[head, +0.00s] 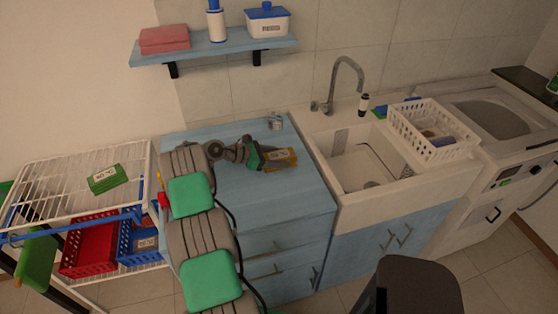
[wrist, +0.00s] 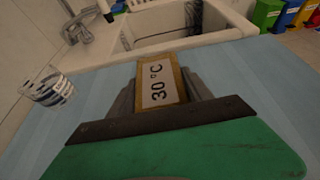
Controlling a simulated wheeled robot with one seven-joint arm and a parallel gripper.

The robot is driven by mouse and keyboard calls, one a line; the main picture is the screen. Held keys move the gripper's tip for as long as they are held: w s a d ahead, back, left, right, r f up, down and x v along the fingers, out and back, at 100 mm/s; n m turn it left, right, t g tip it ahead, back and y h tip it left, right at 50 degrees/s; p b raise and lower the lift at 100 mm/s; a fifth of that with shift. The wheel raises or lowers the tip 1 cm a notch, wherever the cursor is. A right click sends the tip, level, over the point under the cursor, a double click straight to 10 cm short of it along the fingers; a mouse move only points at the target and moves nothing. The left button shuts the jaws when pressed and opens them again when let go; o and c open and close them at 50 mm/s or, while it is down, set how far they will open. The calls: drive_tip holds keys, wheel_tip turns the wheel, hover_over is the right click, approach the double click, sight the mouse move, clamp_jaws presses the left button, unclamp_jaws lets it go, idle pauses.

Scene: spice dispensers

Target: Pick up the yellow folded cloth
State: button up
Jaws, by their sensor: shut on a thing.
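The yellow folded cloth (head: 284,157) carries a white label and is at the end of my gripper, over the blue counter. It also shows in the wrist view (wrist: 156,80), where the label reads "30 °C". My gripper (head: 270,158) is shut on the cloth, with a dark finger on each side of it in the wrist view (wrist: 158,98). The cloth's near end is hidden by the gripper's green and dark body. I cannot tell whether the cloth touches the counter.
The blue counter (head: 240,205) is mostly clear around my arm. A small glass jar (head: 275,122) stands at its back, also in the wrist view (wrist: 48,90). A white sink (head: 352,185) is to the right, with a white basket (head: 430,135) beyond. A wire rack (head: 60,190) stands left.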

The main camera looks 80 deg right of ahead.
drive_tip(key=c, duration=0.6)
drive_tip(key=shift+c, duration=0.3)
drive_tip(key=shift+r, duration=0.15)
